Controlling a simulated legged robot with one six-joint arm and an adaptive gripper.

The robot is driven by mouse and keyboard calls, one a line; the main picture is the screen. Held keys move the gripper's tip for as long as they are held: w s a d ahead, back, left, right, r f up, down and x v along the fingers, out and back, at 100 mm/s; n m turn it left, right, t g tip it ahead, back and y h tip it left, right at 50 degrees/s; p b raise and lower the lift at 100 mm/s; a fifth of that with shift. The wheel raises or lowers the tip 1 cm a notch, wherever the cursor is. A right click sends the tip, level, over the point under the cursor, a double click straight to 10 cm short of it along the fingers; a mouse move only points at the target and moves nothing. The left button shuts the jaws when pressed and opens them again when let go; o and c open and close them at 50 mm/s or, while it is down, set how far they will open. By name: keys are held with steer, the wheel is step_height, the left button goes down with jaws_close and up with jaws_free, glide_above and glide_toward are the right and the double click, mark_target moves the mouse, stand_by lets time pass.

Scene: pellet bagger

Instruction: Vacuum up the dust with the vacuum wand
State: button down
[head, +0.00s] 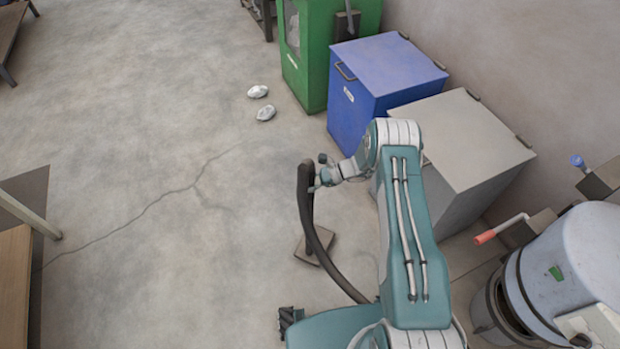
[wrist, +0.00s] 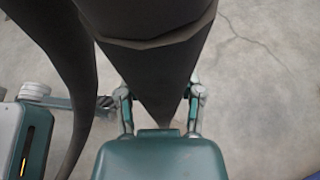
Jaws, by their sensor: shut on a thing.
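My gripper (head: 318,178) is shut on the dark vacuum wand (head: 304,190) and holds it in front of my arm. In the wrist view, the fingers of my gripper (wrist: 160,100) sit on either side of the wand (wrist: 150,65), which fills the upper middle. A flat brown piece (head: 316,250) shows near the floor below the wand. A dark hose (head: 340,282) curves from the wand back toward my body. Two small whitish lumps (head: 257,91) (head: 266,113) lie on the floor ahead; I cannot tell if they are the dust. No other clear dust shows.
A green machine (head: 304,62), a blue cabinet (head: 348,108) and a grey cabinet (head: 465,140) line the right wall. A grey drum (head: 570,265) stands at lower right. A wooden table (head: 14,285) is at left. The cracked concrete floor (head: 130,150) between is open.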

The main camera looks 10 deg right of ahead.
steer(key=s+a+r, duration=0.1)
steer(key=s+a, duration=0.3)
steer(key=s, duration=0.2)
steer(key=shift+s, duration=0.25)
stand_by(0.3)
